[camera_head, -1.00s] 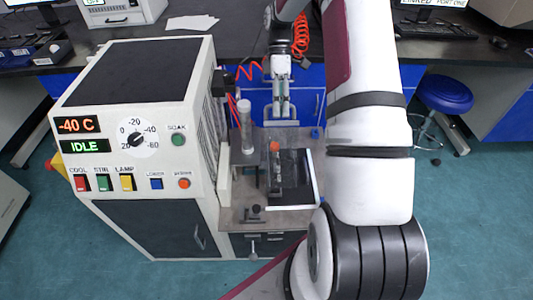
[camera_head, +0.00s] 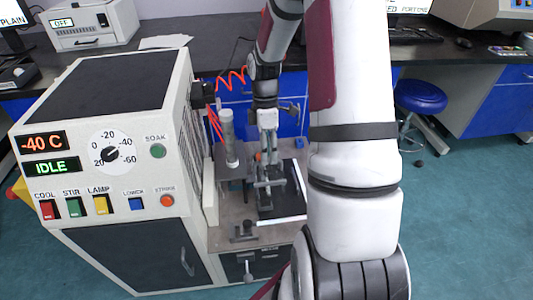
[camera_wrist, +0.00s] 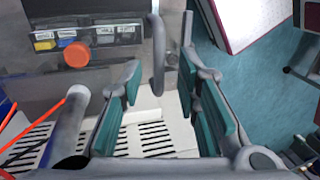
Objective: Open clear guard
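My gripper (camera_head: 268,158) is over the small bench stand beside the cold cabinet (camera_head: 112,150). The wrist view shows its two teal-padded fingers (camera_wrist: 160,72) apart. A rounded grey bar handle (camera_wrist: 158,65) stands between the fingertips, with visible space on both sides; I cannot tell whether it is touched. A smooth grey panel (camera_wrist: 110,62) lies behind the handle at upper left. The clear guard's pane is hard to make out, and I cannot tell where its edges run. An orange round knob (camera_wrist: 77,55) shows left of the handle.
A grey upright cylinder (camera_head: 228,138) stands left of my gripper. It also shows in the wrist view (camera_wrist: 68,125) near the left finger. A red coiled hose (camera_head: 232,78) hangs behind. A white slotted panel (camera_wrist: 155,138) shows beyond the fingers. A blue stool (camera_head: 420,97) stands right.

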